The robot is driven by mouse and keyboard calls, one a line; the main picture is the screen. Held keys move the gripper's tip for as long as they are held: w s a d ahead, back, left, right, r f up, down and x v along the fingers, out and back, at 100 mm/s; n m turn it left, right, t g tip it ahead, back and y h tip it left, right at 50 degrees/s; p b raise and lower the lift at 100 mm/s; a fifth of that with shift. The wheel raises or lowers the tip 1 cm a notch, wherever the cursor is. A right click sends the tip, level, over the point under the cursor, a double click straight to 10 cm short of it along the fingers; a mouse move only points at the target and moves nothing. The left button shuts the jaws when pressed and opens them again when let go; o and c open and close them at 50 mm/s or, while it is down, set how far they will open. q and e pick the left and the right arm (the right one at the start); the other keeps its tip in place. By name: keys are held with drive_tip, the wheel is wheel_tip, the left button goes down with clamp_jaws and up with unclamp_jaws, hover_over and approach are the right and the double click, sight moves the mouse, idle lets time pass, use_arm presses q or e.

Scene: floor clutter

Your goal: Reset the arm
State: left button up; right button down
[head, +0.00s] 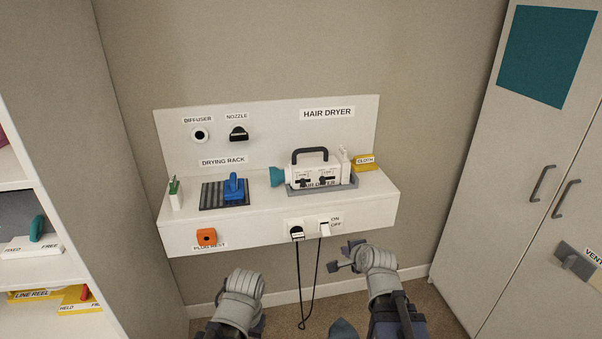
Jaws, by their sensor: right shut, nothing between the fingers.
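My right arm (380,275) comes up from the bottom, right of centre. Its gripper (343,257) points left in front of the white shelf (370,213), below the ON/OFF switch (325,229). It is shut with nothing held and looks apart from the shelf and the black cord (314,285).
The shelf carries a white hair dryer (315,172) in a grey tray, a blue item (234,187) on a dark rack and a yellow cloth (367,163). An orange plug rest (206,237) is on its front. Cabinets stand left and right.

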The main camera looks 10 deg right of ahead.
drive_tip(key=s+a+f+n+g+p, duration=0.1)
drive_tip(key=s+a+n+g+p, duration=0.2)
drive_tip(key=a+n, duration=0.35)
drive_tip(key=s+a+f+n+g+p, duration=0.1)
drive_tip(key=s+a+f+n+g, duration=0.15)
drive_tip(key=s+a+n, duration=0.35)
drive_tip(key=s+a+n+g+h, duration=0.1)
drive_tip(key=s+a+n+g, duration=0.1)
drive_tip(key=s+n, duration=0.2)
drive_tip(key=s+a+r+n+g+h+p, duration=0.1)
drive_tip(key=s+a+n+g, duration=0.2)
drive_tip(key=s, duration=0.3)
drive_tip(key=shift+s+n, duration=0.15)
drive_tip(key=shift+n, duration=0.6)
